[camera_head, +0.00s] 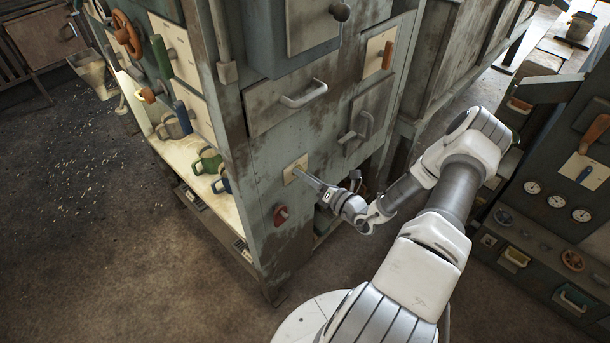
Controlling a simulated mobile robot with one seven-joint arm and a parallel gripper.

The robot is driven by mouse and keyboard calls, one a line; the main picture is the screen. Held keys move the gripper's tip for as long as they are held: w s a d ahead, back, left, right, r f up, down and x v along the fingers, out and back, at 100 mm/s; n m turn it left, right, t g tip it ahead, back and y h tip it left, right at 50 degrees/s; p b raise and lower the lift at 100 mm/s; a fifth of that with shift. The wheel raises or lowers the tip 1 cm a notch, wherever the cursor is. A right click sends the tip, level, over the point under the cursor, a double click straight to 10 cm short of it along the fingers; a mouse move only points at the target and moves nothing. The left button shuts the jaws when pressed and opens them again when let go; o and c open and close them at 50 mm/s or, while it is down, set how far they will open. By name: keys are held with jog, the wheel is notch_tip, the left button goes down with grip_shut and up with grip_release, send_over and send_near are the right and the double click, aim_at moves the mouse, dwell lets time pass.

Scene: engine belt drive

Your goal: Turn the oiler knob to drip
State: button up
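My gripper (303,177) reaches left to a small cream plate (295,167) on the grey-green cabinet front. Its fingertips are at or very near the plate; I cannot tell whether they touch it. Any knob on this plate is hidden by the fingers or too small to make out. The fingers look narrow and close together, but I cannot see whether they are shut or hold something. A red knob (281,214) sits lower left on the same front, apart from my gripper. I cannot read any label that marks the oiler knob or its drip setting.
A drawer handle (304,94) and another grey handle (357,130) stick out above my gripper. An orange handle (388,54) is higher right. A gauge panel (556,201) stands at right. The left floor is mostly open.

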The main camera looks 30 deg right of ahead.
jog(key=o, duration=0.4)
jog(key=shift+o, duration=0.2)
jog(key=v, duration=1.7)
jog(key=shift+s, duration=0.2)
jog(key=shift+r, duration=0.1)
